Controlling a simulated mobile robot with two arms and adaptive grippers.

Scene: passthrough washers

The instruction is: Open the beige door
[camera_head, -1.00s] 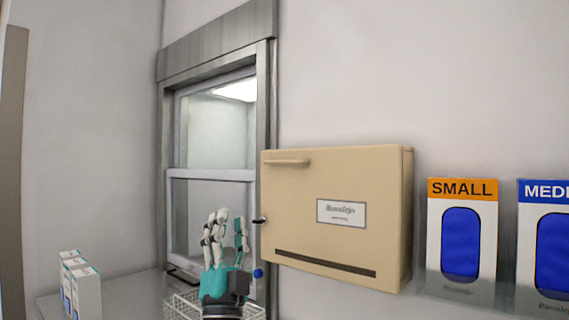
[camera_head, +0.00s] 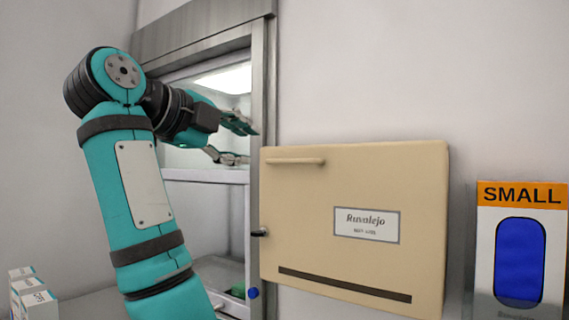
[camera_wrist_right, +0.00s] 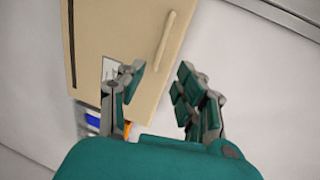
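The beige door (camera_head: 300,210) is the front of a wall-mounted beige box and looks shut. A bar handle (camera_head: 296,161) runs along its upper left. In the right wrist view the beige door (camera_wrist_right: 105,25) and its handle (camera_wrist_right: 165,42) lie ahead of my fingers.
A small dark knob (camera_head: 260,233) sits at the box's left edge. A glove dispenser marked SMALL (camera_head: 490,255) hangs to the right. White boxes (camera_head: 35,300) stand at lower left. The wall above the box is clear.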

